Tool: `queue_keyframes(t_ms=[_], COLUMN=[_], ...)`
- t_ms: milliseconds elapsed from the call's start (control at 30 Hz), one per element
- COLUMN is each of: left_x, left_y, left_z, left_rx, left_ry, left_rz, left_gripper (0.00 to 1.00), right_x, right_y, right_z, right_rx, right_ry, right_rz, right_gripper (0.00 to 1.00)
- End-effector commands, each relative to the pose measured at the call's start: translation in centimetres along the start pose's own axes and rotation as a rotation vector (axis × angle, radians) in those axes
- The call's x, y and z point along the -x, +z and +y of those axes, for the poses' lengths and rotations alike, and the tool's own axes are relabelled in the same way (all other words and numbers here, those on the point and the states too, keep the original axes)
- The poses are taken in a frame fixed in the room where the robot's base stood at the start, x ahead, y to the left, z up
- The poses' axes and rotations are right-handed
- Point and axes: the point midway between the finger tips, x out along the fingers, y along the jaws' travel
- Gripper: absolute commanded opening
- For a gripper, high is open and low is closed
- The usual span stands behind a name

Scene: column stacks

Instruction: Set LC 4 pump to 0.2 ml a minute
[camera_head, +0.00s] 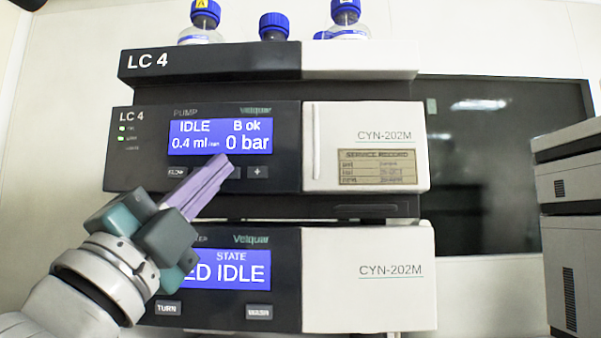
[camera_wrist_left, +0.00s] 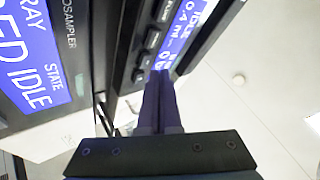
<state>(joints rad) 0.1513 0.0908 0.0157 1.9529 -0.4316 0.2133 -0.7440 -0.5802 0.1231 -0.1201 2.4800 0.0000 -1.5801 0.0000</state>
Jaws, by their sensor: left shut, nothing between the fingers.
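The LC 4 pump (camera_head: 365,120) is the upper module, with a blue screen (camera_head: 219,136) reading IDLE, B ok, 0.4 ml/min and 0 bar. A row of buttons runs below the screen. A FLOW button (camera_head: 176,172) shows at the left and a plus button (camera_head: 257,172) at the right; the middle of the row is partly hidden. My left gripper (camera_head: 222,162) is shut and empty, its purple fingertips in front of the screen's lower edge. In the left wrist view its fingers (camera_wrist_left: 160,78) point at the pump panel beside the buttons (camera_wrist_left: 145,60). I cannot tell whether they touch.
Below is a second module with a screen (camera_head: 225,270) reading STATE and IDLE, with TURN (camera_head: 167,308) and WASH (camera_head: 259,312) buttons. Blue-capped bottles (camera_head: 201,22) stand on top. A grey instrument (camera_head: 570,210) stands at the right.

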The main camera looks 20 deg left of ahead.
Motion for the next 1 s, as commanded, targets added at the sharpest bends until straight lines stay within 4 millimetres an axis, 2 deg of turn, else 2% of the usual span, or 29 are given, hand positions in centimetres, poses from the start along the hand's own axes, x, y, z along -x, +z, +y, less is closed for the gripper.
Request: queue_keyframes(t_ms=[1000], left_x=[-0.86], left_y=[0.64], left_z=[0.66], left_rx=[0.0], left_ry=[0.0], left_rz=[0.0], left_gripper=[0.0], right_x=[-0.5], right_y=[0.13], right_z=[-0.14], right_rx=[-0.005], right_ry=[-0.004], right_rz=[0.001], right_gripper=[0.0])
